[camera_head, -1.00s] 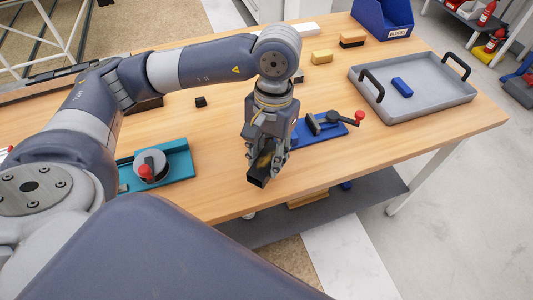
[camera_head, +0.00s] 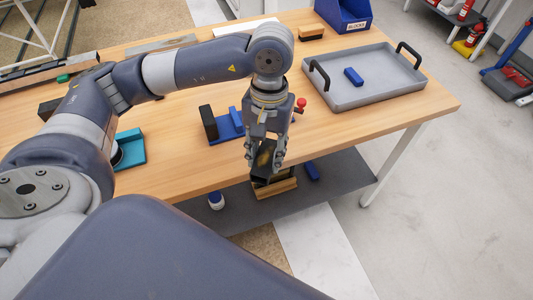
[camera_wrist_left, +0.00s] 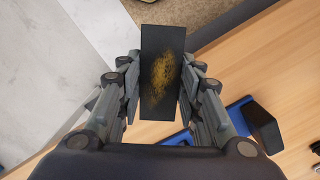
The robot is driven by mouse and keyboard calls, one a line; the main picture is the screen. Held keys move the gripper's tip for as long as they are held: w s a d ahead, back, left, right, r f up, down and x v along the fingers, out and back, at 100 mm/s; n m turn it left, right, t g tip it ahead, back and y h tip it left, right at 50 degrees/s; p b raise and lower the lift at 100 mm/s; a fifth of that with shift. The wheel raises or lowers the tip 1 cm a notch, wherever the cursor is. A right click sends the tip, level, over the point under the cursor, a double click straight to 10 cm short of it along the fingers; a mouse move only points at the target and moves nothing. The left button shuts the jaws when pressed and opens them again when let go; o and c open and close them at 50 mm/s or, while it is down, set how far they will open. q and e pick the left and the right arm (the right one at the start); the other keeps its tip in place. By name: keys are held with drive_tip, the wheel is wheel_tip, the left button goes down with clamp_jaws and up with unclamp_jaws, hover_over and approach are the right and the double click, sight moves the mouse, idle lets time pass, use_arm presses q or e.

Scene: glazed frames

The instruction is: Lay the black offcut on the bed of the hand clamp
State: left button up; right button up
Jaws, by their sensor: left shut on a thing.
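My left gripper (camera_head: 264,158) is shut on the black offcut (camera_head: 263,163), near the table's front edge. In the left wrist view the offcut (camera_wrist_left: 162,72) is a dark flat piece with a yellowish patch, upright between the fingers. The hand clamp (camera_head: 226,128), with a blue base, lies on the table behind and left of the gripper. A dark upright block stands at its left end, and a red knob (camera_head: 301,103) shows at its right. My gripper hides part of the clamp. The offcut is apart from it. My right gripper is out of view.
A teal fixture (camera_head: 131,148) is left of the clamp, partly behind my arm. A grey tray (camera_head: 378,92) with a blue block (camera_head: 354,76) is at the right. A blue bin (camera_head: 343,14) stands behind. The lower shelf (camera_head: 340,178) holds several items. The tabletop right of my gripper is clear.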

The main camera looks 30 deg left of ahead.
use_arm(q)
drive_tip(key=shift+w+a+r+n+p, duration=0.15)
drive_tip(key=shift+w+a+n+p, duration=0.1)
drive_tip(key=shift+n, duration=0.3)
drive_tip(key=shift+w+a+r+n+p, duration=0.1)
drive_tip(key=shift+w+a+n+p, duration=0.1)
drive_tip(key=shift+n, duration=0.35)
drive_tip(key=shift+w+d+r+n, duration=0.1)
drive_tip(key=shift+w+n, duration=0.2)
drive_tip(key=shift+n, duration=0.4)
drive_tip(key=shift+w+d+r+n+h+p, duration=0.1)
drive_tip(key=shift+w+r+n+h+p, duration=0.2)
drive_tip(key=shift+n+p, duration=0.35)
drive_tip(key=w+a+r+m+t+y+p, duration=0.1)
drive_tip(key=w+a+m+p, duration=0.4)
drive_tip(key=m, duration=1.1)
drive_tip(key=w+a+r+m+t+p, duration=0.1)
drive_tip(key=w+a+m+p, duration=0.5)
drive_tip(key=m, duration=1.1)
drive_tip(key=a+p, duration=0.1)
drive_tip(key=p, duration=0.2)
drive_tip(key=shift+w+a+y, duration=0.25)
drive_tip(key=shift+a+y, duration=0.15)
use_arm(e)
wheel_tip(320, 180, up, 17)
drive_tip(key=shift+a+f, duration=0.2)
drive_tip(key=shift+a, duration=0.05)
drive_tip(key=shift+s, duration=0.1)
